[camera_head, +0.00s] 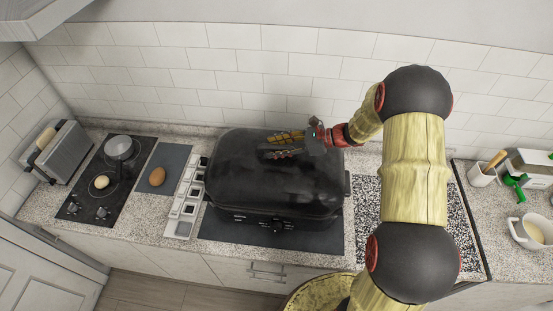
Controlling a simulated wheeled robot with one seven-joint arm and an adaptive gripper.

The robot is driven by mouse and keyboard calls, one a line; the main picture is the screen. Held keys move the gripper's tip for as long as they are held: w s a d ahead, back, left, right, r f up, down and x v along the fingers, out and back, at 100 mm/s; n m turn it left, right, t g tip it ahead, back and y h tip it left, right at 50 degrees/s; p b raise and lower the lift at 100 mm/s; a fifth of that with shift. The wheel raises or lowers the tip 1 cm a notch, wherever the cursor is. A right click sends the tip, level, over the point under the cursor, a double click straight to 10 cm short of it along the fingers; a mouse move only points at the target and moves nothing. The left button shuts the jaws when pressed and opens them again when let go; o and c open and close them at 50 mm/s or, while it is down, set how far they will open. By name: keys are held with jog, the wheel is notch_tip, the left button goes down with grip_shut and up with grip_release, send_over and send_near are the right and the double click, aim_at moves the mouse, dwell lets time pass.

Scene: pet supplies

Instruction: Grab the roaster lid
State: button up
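The roaster lid (245,180) is a large, dark, glossy dome. It sits closed on the black roaster (240,217), which stands on a dark mat on the counter. My gripper (272,144) reaches in from the right with its yellow-striped fingers over the top of the lid. The fingers look spread apart, one behind the other, with dark lid or handle between them. I cannot tell whether they touch the lid. The lid's handle is not clear in this view.
A cooktop (108,180) with a small pot (119,148) is at the left, beside a toaster (58,150). A brown egg (157,176) lies on a grey mat. Small white containers (187,209) line the roaster's left side. A white mug (532,233) stands far right. The tiled wall is close behind.

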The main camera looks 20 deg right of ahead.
jog(key=shift+c, duration=0.7)
grip_shut()
dwell(0.4)
jog(key=shift+w+r, duration=0.1)
